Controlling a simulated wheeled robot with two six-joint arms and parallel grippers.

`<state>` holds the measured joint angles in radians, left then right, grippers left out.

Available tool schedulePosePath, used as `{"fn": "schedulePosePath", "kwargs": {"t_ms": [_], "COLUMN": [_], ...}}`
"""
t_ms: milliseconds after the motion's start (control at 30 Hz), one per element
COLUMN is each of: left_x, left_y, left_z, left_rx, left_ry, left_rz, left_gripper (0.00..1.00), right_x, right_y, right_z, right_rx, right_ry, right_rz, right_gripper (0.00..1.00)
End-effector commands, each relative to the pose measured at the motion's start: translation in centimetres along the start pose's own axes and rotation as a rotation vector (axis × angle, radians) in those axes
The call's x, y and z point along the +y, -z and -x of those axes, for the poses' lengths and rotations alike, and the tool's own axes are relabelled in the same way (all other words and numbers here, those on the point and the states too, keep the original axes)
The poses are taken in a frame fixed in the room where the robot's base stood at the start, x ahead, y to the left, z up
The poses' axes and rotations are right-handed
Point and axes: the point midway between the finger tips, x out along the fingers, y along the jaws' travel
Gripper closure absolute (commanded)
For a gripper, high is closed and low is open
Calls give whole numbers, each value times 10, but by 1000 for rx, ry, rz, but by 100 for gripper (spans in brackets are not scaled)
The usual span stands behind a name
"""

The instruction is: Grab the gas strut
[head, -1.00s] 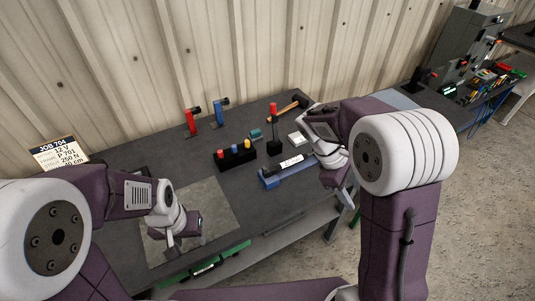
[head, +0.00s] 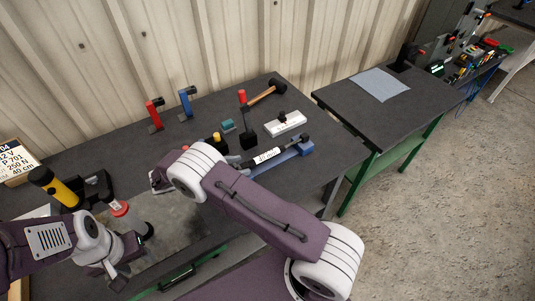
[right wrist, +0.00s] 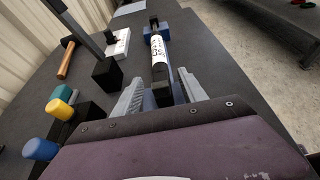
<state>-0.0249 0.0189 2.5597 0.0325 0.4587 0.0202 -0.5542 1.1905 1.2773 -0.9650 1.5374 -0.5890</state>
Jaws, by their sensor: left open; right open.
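The gas strut (head: 268,156), a dark cylinder with a white printed label, lies on a blue holder (head: 305,149) on the workbench. In the right wrist view the strut (right wrist: 158,52) runs away from the camera, ahead of and between the fingers of my right gripper (right wrist: 162,92). That gripper is open; I cannot tell whether a finger touches the strut. My left gripper (head: 117,280) is open and empty, low at the left, away from the strut.
A second table (head: 340,98) stands right.

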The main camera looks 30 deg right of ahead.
Motion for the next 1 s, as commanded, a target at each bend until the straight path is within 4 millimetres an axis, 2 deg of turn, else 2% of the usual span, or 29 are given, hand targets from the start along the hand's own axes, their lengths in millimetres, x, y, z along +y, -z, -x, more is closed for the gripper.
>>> {"fn": "schedulePosePath", "kwargs": {"t_ms": [167, 333, 433, 700, 733, 900, 1000], "left_x": [0, 0, 0, 0, 0, 0, 0], "left_y": [0, 2, 2, 2, 2, 2, 2], "left_z": [3, 19, 20, 19, 19, 19, 19], "left_rx": [0, 0, 0, 0, 0, 0, 0], "left_ry": [0, 0, 0, 0, 0, 0, 0], "left_rz": [0, 0, 0, 0, 0, 0, 0], "left_gripper": [52, 52, 52, 52, 52, 52, 52], "right_x": [0, 0, 0, 1, 1, 1, 1], "right_y": [-2, -10, -7, -5, -5, -5, -5], "right_z": [-7, -36, -51, -57, -57, -56, -56], "right_rx": [0, 0, 0, 2, 2, 2, 2], "right_ry": [0, 4, 2, -1, -1, -1, -1], "right_rz": [1, 2, 0, -1, -1, -1, -1], "right_gripper": [50, 50, 50, 50, 56, 100, 100]}}
